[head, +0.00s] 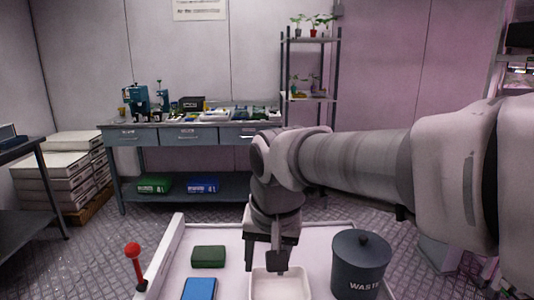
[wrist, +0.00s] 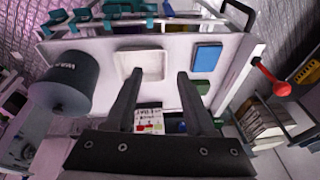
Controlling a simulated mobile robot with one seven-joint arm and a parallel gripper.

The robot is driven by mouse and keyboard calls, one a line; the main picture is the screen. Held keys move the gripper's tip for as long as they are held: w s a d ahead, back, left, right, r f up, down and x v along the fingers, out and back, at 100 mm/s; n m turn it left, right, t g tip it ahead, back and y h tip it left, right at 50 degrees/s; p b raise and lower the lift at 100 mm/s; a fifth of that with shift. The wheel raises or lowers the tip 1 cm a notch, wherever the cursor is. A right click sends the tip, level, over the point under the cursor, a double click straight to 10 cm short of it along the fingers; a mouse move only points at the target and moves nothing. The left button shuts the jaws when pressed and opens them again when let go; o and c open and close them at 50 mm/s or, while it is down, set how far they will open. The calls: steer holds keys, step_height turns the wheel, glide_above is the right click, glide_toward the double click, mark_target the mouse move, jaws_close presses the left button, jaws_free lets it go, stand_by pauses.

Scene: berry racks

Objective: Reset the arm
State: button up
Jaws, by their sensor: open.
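My gripper (head: 279,268) points down over the white work surface (head: 230,240) in the head view, above the back of a shallow white tray (head: 262,292). In the wrist view my gripper (wrist: 158,78) has its two dark fingers well apart, with nothing between them. The white tray (wrist: 150,65) lies beyond the fingertips there. My arm reaches in from the right in the head view and bends down at the wrist.
A dark lidded waste bin (head: 358,270) stands right of the tray. A green box (head: 208,256) and a blue box (head: 199,290) lie left of it. A red-knobbed lever (head: 132,250) stands at the left edge. A workbench (head: 190,135) and shelf rack (head: 310,98) stand behind.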

steer(key=s+d+f+t+h, duration=0.1)
steer(key=s+d+t, duration=0.2)
steer(key=s+d, duration=0.95)
step_height(320, 180, up, 12)
steer(key=w+d+p, duration=0.1)
steer(key=p, duration=1.1)
steer(key=shift+w+d+n, duration=0.15)
steer(key=shift+d+n, duration=0.2)
steer(key=shift+n, duration=0.05)
steer(key=shift+a, duration=0.15)
